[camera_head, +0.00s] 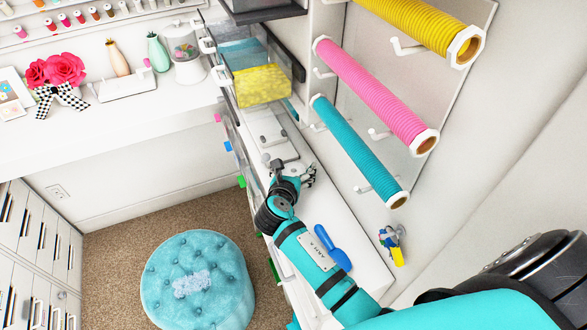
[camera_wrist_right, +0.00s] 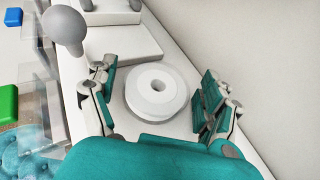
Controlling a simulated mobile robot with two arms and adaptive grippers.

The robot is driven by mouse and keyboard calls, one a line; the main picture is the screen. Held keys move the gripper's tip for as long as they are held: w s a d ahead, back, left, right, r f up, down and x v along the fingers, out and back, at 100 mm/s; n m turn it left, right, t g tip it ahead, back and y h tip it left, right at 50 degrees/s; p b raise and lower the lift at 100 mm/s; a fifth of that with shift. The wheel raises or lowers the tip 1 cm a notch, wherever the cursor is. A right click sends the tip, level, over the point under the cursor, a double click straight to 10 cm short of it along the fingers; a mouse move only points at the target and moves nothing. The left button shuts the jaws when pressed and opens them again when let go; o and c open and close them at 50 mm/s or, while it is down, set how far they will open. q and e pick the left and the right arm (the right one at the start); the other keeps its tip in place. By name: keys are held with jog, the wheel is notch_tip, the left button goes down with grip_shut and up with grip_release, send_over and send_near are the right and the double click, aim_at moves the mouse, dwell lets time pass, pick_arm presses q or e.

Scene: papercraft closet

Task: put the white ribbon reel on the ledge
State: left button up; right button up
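The white ribbon reel (camera_wrist_right: 158,92) lies flat on a white surface in the right wrist view, its round centre hole facing up. My right gripper (camera_wrist_right: 157,82) is open above it, with one finger on each side and gaps between fingers and reel. In the head view my right gripper (camera_head: 296,172) is over the long white counter (camera_head: 345,220) along the wall, and I cannot make out the reel there. I cannot tell which surface is the ledge. My left gripper is not in view.
A white stepped object (camera_head: 272,135) stands just beyond my right gripper. A blue scoop-like tool (camera_head: 331,248) lies beside my right forearm. Pink (camera_head: 375,95), teal (camera_head: 358,150) and yellow (camera_head: 415,25) rolls hang on the wall. A blue tufted stool (camera_head: 197,285) stands on the floor.

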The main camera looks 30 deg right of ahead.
jog(key=shift+o, duration=0.2)
jog(key=shift+r, duration=0.15)
jog(key=b+v, duration=0.1)
jog(key=v, duration=1.1)
